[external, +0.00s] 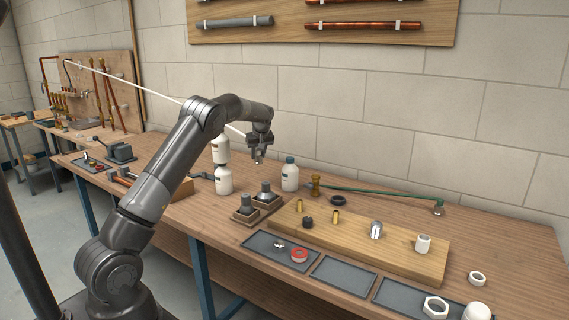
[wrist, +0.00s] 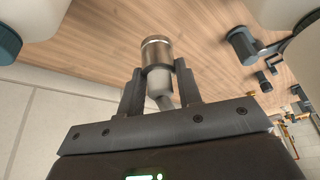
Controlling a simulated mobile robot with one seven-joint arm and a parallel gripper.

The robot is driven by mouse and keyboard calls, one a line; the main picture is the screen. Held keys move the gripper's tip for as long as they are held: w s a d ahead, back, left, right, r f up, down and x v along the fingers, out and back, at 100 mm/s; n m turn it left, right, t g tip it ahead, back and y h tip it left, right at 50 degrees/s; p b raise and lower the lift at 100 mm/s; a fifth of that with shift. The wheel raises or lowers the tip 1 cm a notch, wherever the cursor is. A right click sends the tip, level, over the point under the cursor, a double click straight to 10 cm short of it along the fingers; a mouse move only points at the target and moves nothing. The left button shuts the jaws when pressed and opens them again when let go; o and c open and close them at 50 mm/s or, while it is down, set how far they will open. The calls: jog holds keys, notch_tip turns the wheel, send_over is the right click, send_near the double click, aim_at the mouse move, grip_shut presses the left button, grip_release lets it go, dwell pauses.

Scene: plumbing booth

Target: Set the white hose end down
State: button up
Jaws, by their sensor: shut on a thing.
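My gripper (external: 259,153) hangs above the workbench, near the white bottles. In the wrist view its two fingers (wrist: 159,84) are shut on the white hose end (wrist: 157,52), which has a silvery metal collar at its tip and a white body between the fingers. The collar sticks out beyond the fingers. The white hose (external: 140,88) runs taut from the board at the far left to behind my arm near the gripper. The hose end appears held in the air, apart from the bench top.
White bottles (external: 223,181) stand beside and below the gripper, with another bottle (external: 290,174) to the right. Small dark holders (external: 244,216), a wooden fitting block (external: 390,252) and grey trays (external: 343,277) fill the front.

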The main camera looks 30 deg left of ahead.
jog(key=s+d+n+g, duration=0.3)
jog(key=s+n, duration=0.5)
jog(key=s, duration=0.8)
jog(key=s+d+n+g, duration=0.35)
jog(key=s+n, duration=0.35)
jog(key=s, duration=0.8)
jog(key=shift+n+t, duration=0.3)
jog(key=shift+t, duration=0.15)
jog(key=a+f, duration=0.2)
jog(key=a, duration=0.1)
jog(key=w+a+f, duration=0.1)
jog(key=a+f, duration=0.1)
jog(key=a, duration=0.2)
jog(key=a+f, duration=0.2)
jog(key=a, duration=0.2)
jog(key=shift+w+f, duration=0.1)
jog(key=shift+w, duration=0.15)
jog(key=shift+a+f, duration=0.15)
jog(key=shift+f, duration=1.95)
jog(key=shift+f, duration=0.1)
jog(key=o, duration=1)
